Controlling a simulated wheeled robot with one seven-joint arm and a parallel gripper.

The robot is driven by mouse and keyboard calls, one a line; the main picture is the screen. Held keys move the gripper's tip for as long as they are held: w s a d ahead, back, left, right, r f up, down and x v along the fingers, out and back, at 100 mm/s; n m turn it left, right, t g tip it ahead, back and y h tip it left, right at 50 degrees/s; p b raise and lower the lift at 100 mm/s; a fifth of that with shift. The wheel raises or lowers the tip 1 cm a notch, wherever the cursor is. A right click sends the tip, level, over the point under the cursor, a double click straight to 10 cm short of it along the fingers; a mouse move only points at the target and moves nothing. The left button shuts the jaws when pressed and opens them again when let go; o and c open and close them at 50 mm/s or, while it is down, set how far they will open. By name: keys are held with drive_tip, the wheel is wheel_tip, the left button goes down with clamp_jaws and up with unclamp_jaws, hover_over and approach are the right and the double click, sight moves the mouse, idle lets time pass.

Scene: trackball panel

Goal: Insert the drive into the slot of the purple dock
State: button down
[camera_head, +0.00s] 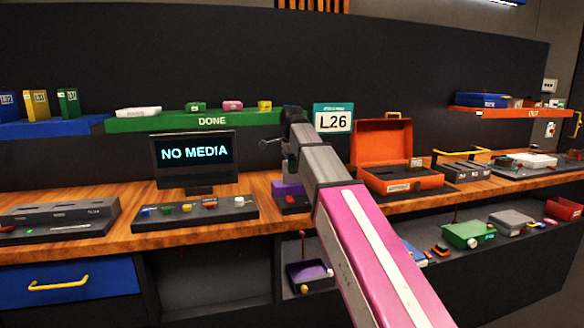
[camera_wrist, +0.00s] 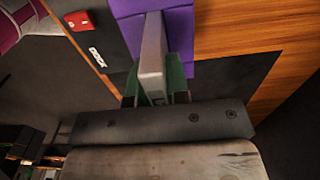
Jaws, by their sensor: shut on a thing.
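The purple dock (camera_head: 287,188) stands on the wooden counter, partly hidden behind my arm. In the wrist view the purple dock (camera_wrist: 180,22) fills the top centre. My gripper (camera_wrist: 155,78) is shut on the drive (camera_wrist: 152,45), a slim grey piece held between the fingers. The drive's far end lies against the purple dock in the picture; I cannot tell whether it is inside the slot, which I cannot make out. In the head view, my gripper and the drive are hidden or too small to make out near the dock.
A monitor (camera_head: 194,157) reading "NO MEDIA" stands left of the dock, behind a panel of coloured buttons (camera_head: 195,211). An open orange case (camera_head: 384,143) is to the right. A sign "L26" (camera_head: 333,120) stands behind. In the wrist view, a dark panel with a red button (camera_wrist: 78,21) is at left.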

drive_tip(key=shift+f, duration=1.35)
idle(0.8)
drive_tip(key=c, duration=1)
unclamp_jaws()
drive_tip(key=shift+r, duration=0.1)
drive_tip(key=shift+r, duration=5.4)
